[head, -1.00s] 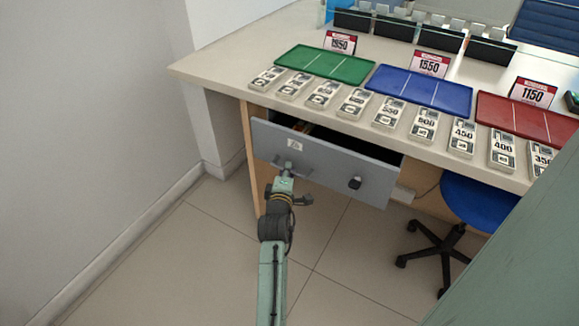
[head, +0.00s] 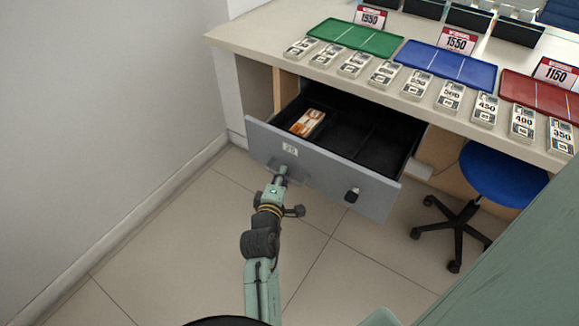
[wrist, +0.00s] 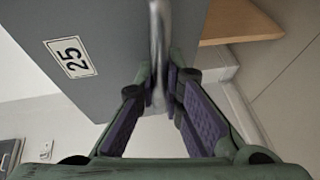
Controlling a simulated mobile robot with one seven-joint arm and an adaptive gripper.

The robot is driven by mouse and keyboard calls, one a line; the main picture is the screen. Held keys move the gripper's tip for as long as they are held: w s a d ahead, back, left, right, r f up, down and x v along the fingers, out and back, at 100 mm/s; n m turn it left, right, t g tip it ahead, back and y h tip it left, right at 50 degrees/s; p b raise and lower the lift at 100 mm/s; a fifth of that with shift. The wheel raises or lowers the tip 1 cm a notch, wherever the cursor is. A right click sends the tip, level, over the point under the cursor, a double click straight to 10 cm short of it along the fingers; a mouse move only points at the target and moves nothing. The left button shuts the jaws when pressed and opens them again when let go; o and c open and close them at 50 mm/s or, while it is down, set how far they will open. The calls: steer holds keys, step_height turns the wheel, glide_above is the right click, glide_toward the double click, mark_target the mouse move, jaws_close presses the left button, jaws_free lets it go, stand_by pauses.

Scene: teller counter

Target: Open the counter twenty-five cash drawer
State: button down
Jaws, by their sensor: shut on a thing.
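The grey cash drawer (head: 325,172) stands well out from the counter (head: 235,42), with its black compartments showing. A label reading 25 is on its front; the label (wrist: 69,57) also shows in the wrist view. My gripper (head: 280,177) is at the drawer front, below the label. In the wrist view my gripper (wrist: 163,88) has its fingers closed around the metal handle (wrist: 157,40). A banded orange and white bundle (head: 307,122) lies in the drawer's left compartment. A dark knob or lock (head: 352,195) is on the right of the front.
Green (head: 355,37), blue (head: 447,65) and red (head: 540,105) trays and several numbered bundles lie on the counter top. A blue stool (head: 500,172) stands right of the drawer. A wall (head: 110,100) is at the left. The floor before the drawer is clear.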

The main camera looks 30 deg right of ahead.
steer(key=shift+s+a, duration=0.25)
steer(key=shift+a, duration=0.5)
steer(key=c, duration=1.7)
jaws_free()
